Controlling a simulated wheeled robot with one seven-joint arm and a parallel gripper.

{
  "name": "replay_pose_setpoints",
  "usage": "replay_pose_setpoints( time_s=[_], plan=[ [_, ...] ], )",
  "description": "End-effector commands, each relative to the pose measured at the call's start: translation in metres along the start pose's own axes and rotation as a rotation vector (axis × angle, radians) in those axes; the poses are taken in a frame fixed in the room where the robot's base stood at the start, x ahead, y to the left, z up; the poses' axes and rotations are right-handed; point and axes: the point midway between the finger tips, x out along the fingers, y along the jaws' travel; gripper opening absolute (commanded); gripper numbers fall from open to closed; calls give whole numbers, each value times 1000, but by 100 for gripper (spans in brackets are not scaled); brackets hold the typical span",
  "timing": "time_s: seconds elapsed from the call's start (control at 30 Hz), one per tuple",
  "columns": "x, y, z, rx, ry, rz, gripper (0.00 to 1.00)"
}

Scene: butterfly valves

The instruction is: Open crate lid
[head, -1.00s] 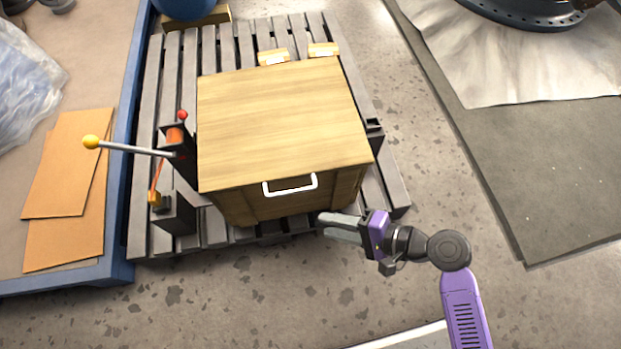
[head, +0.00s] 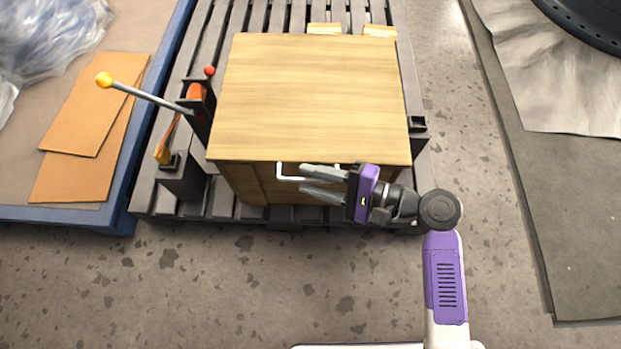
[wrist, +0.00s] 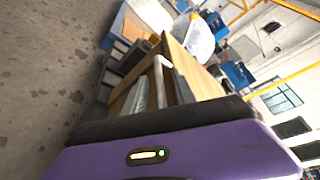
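The wooden crate (head: 255,183) stands on a grey pallet, and its flat lid (head: 312,95) is down. A white U-shaped handle (head: 284,179) is at the front edge of the lid. My gripper (head: 303,180) is at the front of the crate, its two grey fingers pointing left and spread apart. The handle's bar appears to lie in the gap between the fingers, and part of it is hidden by them. In the wrist view the white handle (wrist: 158,82) also shows between the fingers. I cannot tell whether either finger touches it.
A lever with a yellow knob (head: 104,80) and an orange-and-black clamp-like fixture (head: 197,95) stand left of the crate. A blue-edged table (head: 125,215) with cardboard sheets is farther left. Two light wooden blocks (head: 325,28) lie behind the lid. The floor in front is clear.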

Motion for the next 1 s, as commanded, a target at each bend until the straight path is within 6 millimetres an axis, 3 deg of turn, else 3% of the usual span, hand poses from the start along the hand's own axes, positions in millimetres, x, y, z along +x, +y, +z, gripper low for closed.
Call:
replay_pose_setpoints(
  time_s=[0.37,0.5,0.53,1.0],
  plan=[
    [6,0,0,1,0,0,30],
    [6,0,0,1,0,0,3],
    [6,0,0,1,0,0,0],
    [6,0,0,1,1,0,0]
  ],
)
